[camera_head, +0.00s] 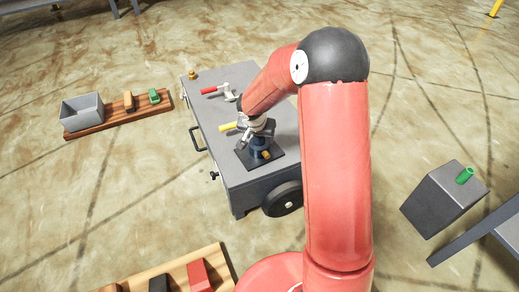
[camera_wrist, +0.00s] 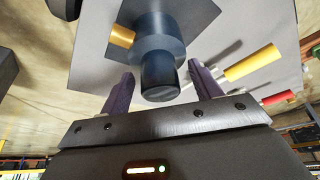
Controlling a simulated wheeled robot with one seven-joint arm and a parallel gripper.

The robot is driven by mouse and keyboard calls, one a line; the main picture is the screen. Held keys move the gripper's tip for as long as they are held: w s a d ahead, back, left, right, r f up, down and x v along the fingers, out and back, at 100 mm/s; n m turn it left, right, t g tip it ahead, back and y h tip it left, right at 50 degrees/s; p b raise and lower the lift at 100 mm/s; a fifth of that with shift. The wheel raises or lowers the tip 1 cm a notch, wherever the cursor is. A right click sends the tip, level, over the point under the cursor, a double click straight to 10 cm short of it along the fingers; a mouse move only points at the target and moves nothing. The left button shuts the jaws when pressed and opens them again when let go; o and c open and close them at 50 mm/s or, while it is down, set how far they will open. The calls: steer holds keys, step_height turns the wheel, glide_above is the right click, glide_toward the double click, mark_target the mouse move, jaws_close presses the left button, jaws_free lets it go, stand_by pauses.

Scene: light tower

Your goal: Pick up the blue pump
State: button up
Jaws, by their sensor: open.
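The blue pump (camera_wrist: 160,52) is a dark blue cylinder with a brass fitting (camera_wrist: 122,36) on its side. In the wrist view its narrower end lies between the two fingers. In the head view the pump (camera_head: 259,142) stands upright on a dark square plate (camera_head: 272,158) on the grey cart, partly hidden by my gripper. My gripper (camera_wrist: 163,88) is open, with one finger on each side of the pump end and visible gaps. It does not appear to grip anything.
The grey cart (camera_head: 225,150) also carries a yellow-handled clamp (camera_head: 228,126) and a red-handled clamp (camera_head: 209,90) close by. A wooden board (camera_head: 90,130) with a grey bin (camera_head: 82,109) lies left. A grey box (camera_head: 440,205) with a green part stands right.

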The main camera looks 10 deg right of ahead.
jaws_close()
stand_by(0.4)
steer(key=shift+r, duration=0.1)
